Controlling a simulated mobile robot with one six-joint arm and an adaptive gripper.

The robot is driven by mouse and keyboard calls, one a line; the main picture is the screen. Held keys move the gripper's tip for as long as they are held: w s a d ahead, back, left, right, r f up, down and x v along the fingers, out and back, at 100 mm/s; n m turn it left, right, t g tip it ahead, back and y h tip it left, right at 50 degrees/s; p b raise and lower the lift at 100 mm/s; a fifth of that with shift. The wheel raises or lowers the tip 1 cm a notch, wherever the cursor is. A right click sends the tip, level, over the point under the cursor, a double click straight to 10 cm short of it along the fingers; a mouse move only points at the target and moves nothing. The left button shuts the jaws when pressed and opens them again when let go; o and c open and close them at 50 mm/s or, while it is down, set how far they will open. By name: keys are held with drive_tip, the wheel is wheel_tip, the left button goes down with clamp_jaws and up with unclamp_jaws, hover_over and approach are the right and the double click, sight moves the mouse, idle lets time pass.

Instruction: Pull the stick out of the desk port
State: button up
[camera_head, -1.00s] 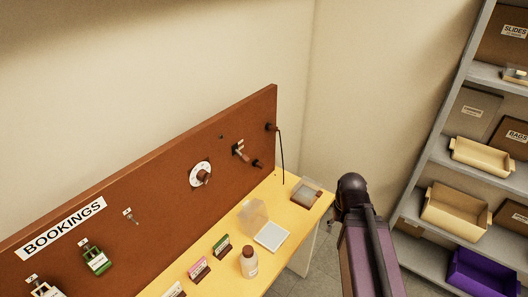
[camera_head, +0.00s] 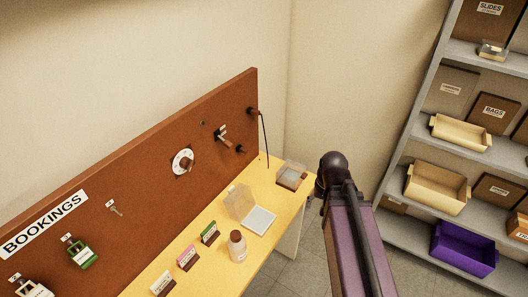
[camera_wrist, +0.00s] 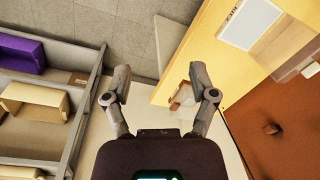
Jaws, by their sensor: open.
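My gripper (camera_wrist: 161,88) shows in the wrist view with its two fingers spread wide, open and with nothing held between them. The yellow desk (camera_head: 198,250) stands against the brown board in the head view. Its edge (camera_wrist: 180,62) also shows at the upper right of the wrist view. I cannot make out the stick or the desk port in either view. In the head view my arm is to the right of the desk, and my gripper is not visible there.
Shelves with bins, one purple (camera_head: 463,248), stand right.

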drive_tip(key=w+a+f+m+t+y+b, duration=0.25)
drive_tip(key=w+a+m+y+b, duration=0.25)
drive_tip(key=w+a+m, duration=0.6)
drive_tip(key=m+t+y+b, duration=0.4)
drive_tip(key=m+y+b, duration=0.15)
drive_tip(key=m, duration=0.65)
approach(244, 149)
drive_tip(key=v, duration=0.4)
drive_tip(key=shift+d+p, duration=0.15)
drive_tip(key=shift+p, duration=0.35)
drive_tip(key=shift+f, duration=0.1)
drive_tip(key=shift+b+x, duration=2.65)
drive_tip(key=shift+x, duration=4.25)
clamp_jaws()
